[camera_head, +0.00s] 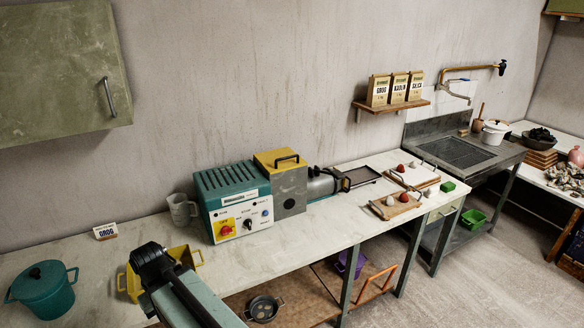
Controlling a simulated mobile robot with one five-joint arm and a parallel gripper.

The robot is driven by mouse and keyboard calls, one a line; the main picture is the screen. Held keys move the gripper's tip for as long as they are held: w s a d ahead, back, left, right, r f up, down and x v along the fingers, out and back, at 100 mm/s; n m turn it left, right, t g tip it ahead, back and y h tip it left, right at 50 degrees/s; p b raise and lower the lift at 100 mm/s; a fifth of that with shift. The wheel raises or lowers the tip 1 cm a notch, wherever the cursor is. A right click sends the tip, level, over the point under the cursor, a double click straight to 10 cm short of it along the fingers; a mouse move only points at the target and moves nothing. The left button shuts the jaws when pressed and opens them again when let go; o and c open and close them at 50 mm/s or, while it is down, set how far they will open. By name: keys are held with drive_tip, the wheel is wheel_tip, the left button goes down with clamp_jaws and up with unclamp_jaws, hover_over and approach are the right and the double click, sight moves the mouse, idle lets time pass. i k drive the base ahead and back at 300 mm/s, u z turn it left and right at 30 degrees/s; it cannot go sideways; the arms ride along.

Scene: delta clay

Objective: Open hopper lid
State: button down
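The hopper is a grey box (289,193) with a round dark hole in its front, standing on the long worktop. Its yellow lid (266,161) with a black bar handle (287,159) lies flat on top and looks shut. The hopper sits between a teal control box (232,199) on its left and a dark metal barrel (322,184) on its right. Part of my arm rises from the bottom edge, left of the hopper and well apart from it. No gripper fingers can be made out.
A clear jug (182,210) stands left of the control box. A yellow tub (192,255) is partly behind my arm. A teal pot (43,288) stands far left. A wall cabinet (62,70) hangs upper left. Clay boards (398,205) lie right. The worktop before the hopper is clear.

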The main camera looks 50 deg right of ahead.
sight(283, 159)
drive_tip(key=i, duration=1)
drive_tip(key=z, duration=0.05)
